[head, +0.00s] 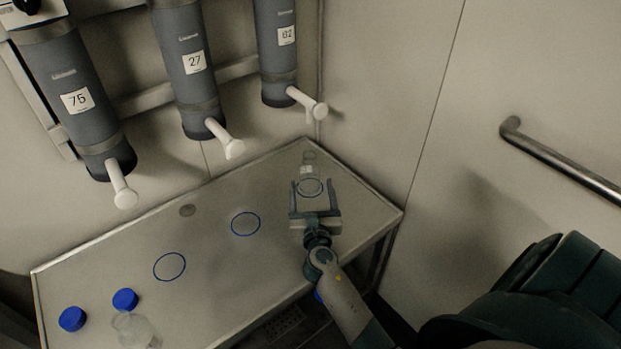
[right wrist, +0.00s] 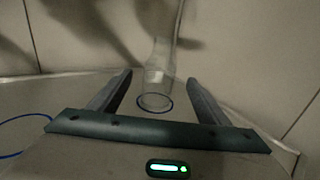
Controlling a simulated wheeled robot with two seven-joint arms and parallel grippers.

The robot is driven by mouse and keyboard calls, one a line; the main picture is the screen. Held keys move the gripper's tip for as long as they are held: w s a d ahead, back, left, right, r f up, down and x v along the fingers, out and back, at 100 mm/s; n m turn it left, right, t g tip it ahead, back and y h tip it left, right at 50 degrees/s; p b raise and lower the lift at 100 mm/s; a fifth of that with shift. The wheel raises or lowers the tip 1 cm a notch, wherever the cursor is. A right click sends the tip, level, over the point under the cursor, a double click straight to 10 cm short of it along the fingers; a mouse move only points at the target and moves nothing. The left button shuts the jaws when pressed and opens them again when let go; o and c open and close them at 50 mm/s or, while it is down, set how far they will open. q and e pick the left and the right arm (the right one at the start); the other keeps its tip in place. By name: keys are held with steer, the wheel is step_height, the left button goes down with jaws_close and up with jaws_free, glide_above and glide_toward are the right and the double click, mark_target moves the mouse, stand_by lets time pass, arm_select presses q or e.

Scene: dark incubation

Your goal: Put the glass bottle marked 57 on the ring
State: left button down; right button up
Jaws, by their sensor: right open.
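A clear glass bottle (head: 307,169) with a small pale label stands upright at the table's far right; the label is too small to read. It also shows in the right wrist view (right wrist: 158,72), where its base appears to stand inside a blue ring (right wrist: 169,104). My right gripper (head: 311,182) is open, with its fingers pointing towards the bottle. In the right wrist view the bottle is between and beyond the fingertips (right wrist: 159,76), and nothing is gripped. My left gripper is not in view.
Two empty blue rings, one in the middle (head: 245,224) and one further left (head: 169,267), mark the table (head: 215,280). Blue caps (head: 72,319) and another clear bottle (head: 138,330) are at the lower left. Grey cylinders with spouts (head: 190,65) hang above. A rail (head: 560,160) is at right.

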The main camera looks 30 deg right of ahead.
steer(key=v, duration=0.4)
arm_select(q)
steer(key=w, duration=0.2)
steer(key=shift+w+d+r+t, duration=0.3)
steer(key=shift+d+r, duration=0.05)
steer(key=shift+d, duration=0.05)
arm_select(e)
steer(key=shift+s, duration=0.1)
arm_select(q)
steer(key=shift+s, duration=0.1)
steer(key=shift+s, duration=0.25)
